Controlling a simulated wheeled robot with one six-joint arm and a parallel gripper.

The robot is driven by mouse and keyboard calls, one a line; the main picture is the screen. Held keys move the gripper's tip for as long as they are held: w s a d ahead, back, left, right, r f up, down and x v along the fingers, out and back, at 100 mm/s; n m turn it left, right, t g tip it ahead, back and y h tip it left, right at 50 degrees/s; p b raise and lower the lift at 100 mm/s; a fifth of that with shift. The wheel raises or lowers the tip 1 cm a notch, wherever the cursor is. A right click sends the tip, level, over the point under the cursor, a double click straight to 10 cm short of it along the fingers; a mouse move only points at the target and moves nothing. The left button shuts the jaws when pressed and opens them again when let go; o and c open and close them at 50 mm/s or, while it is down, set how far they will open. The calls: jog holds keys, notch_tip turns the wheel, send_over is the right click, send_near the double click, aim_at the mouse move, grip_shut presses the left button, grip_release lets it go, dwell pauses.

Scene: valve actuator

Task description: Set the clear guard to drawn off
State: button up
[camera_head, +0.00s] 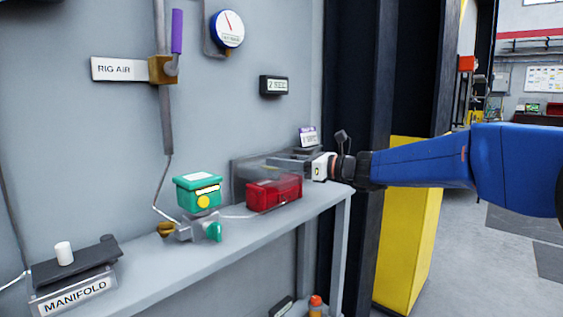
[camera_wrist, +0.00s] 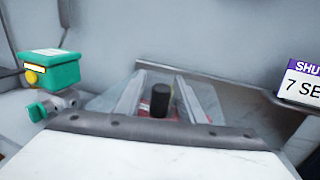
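The clear guard (camera_head: 244,172) is a see-through grey cover standing over and behind a red actuator body (camera_head: 275,194) on the shelf. In the wrist view its pale clear panel (camera_wrist: 207,98) shows around the fingers, and a little red shows below. A dark upright knob (camera_wrist: 161,98) stands between the two fingers of my gripper (camera_wrist: 158,88), with a visible gap on each side. In the head view my gripper (camera_head: 287,164) reaches in from the right at the guard's top. Whether the knob belongs to the guard, and whether the fingers touch the guard, I cannot tell.
A green actuator (camera_head: 198,192) with a yellow button stands left of the red one. The MANIFOLD block (camera_head: 75,265) is at the shelf's left end. A small SHUT sign (camera_wrist: 303,82) stands close on the right. A yellow post (camera_head: 405,220) stands below my arm.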

grip_shut()
jog(key=w+d, duration=1)
jog(key=w, duration=0.3)
jog(key=shift+w+d, duration=0.2)
jog(key=shift+d, duration=0.05)
grip_release()
jog(key=shift+d, duration=0.15)
jog(key=v, duration=1.7)
jog(key=shift+s, duration=0.1)
jog(key=shift+s, duration=0.1)
